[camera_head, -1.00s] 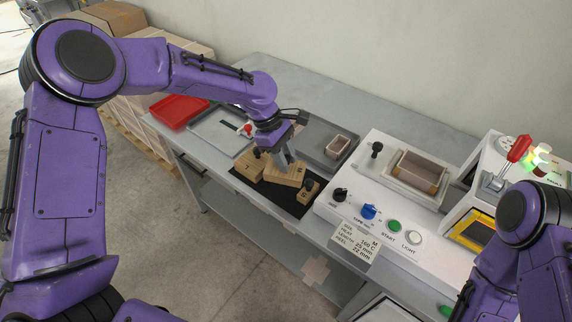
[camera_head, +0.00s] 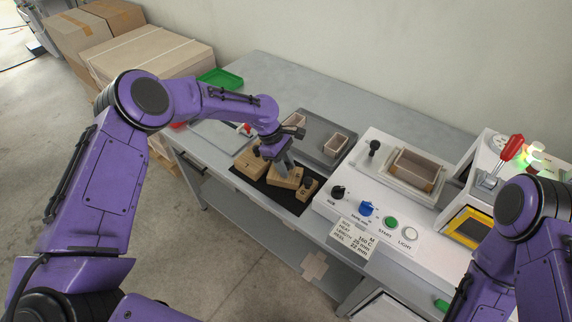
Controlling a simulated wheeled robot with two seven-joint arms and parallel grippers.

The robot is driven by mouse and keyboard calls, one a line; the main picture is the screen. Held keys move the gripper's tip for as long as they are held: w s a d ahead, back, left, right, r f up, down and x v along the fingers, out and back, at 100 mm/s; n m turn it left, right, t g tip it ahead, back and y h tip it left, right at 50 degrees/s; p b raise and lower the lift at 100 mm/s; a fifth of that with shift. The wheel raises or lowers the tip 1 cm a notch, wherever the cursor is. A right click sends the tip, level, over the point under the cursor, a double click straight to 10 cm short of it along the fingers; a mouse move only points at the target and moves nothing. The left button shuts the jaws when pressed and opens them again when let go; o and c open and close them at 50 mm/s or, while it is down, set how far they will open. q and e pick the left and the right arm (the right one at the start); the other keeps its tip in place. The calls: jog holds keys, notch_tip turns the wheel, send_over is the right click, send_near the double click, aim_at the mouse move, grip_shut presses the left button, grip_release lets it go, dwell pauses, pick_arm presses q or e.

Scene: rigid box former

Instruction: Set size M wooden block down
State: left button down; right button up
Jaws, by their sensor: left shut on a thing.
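Three wooden blocks are at the black mat (camera_head: 247,182) near the table's front edge. My left gripper (camera_head: 283,168) points down and is shut on the middle wooden block (camera_head: 288,183); its fingers hide part of the block. I cannot tell whether this block touches the mat. A larger wooden block (camera_head: 248,165) with a dark knob is to its left. A small wooden block (camera_head: 307,188) with a dark knob is close to its right. My right arm shows at the right edge, but its gripper is out of view.
A grey tray (camera_head: 318,129) with two small open boxes (camera_head: 335,143) is behind the mat. The white machine (camera_head: 340,180) with knobs and buttons stands to the right. A green tray (camera_head: 221,79) lies at the back left. The table behind the grey tray is clear.

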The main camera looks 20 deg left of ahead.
pick_arm(q)
jog(key=c, duration=0.8)
grip_release()
jog(key=shift+c, duration=0.2)
jog(key=s+b+v, duration=0.1)
jog(key=v, duration=1.1)
jog(key=shift+w+b, duration=0.3)
jog(key=shift+w, duration=0.15)
jog(key=shift+r, duration=0.1)
